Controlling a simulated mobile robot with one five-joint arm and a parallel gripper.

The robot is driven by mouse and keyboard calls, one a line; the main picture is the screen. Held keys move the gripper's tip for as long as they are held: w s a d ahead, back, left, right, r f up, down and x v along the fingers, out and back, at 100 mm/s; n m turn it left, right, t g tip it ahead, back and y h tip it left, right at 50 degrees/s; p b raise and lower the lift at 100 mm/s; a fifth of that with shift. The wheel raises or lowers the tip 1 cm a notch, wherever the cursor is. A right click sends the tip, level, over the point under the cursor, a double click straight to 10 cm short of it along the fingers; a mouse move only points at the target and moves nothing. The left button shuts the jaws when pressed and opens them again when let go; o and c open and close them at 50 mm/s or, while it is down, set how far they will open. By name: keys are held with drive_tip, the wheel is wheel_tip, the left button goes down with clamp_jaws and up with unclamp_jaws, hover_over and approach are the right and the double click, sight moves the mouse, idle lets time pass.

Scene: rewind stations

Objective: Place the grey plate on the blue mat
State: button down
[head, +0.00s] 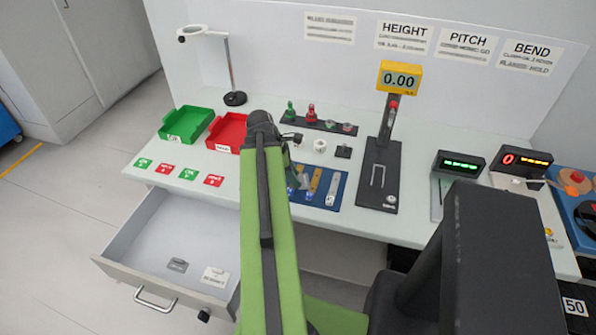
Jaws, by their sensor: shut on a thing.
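The blue mat (341,182) lies on the white bench, just right of my arm. A yellow-brown strip and a pale strip lie on it, and my arm hides its left part.
An open drawer (160,230) juts out at lower left, holding a small grey piece (177,265) and a white card (215,277). Green (186,124) and red (228,132) trays stand at back left. A height gauge (381,170) stands right of the mat.

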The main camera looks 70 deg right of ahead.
drive_tip(key=c, duration=0.9)
unclamp_jaws()
drive_tip(key=shift+c, duration=0.2)
drive_tip(key=shift+r, duration=0.1)
drive_tip(key=p+v, duration=1.1)
drive_tip(key=v, duration=0.1)
drive_tip(key=shift+s, duration=0.1)
